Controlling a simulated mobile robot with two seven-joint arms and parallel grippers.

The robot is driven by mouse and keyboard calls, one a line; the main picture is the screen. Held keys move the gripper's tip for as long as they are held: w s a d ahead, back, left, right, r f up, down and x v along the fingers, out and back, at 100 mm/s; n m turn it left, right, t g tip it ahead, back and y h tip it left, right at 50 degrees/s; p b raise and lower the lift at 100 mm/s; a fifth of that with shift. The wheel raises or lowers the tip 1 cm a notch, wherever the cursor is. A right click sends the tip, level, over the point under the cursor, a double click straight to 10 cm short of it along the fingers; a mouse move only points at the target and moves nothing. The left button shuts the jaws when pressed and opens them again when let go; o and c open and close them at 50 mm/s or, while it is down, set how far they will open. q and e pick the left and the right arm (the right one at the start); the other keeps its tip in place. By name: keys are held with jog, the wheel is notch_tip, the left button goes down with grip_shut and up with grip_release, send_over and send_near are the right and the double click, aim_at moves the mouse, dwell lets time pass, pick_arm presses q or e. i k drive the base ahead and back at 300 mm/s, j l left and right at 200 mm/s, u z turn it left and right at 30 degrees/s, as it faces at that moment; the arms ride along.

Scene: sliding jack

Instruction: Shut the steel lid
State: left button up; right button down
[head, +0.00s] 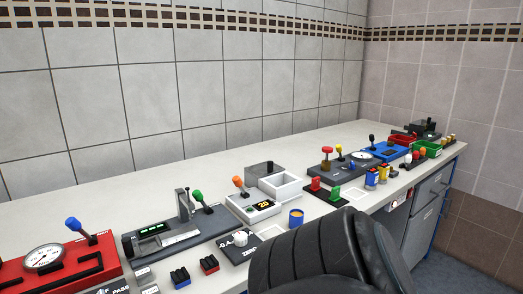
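A grey, steel-looking box or lid with a small dark knob (265,172) stands on the bench near the middle, against the tiled wall side. An open white box (281,187) sits directly in front of it and to its right. At this size I cannot tell whether the grey piece is a lid or a box, nor whether it lies open or shut. Neither of my grippers is in view.
A long white bench (110,201) runs along the wall. A red gauge panel (88,267), a grey device (180,234), an orange-knobbed unit (253,209) and a blue cup (296,218) crowd the bench.

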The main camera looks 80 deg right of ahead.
aim_at(266, 168)
jog(key=k+l+u, duration=0.35)
jog(key=k+l, duration=0.85)
jog(key=k, duration=0.15)
jog(key=l+u, duration=0.05)
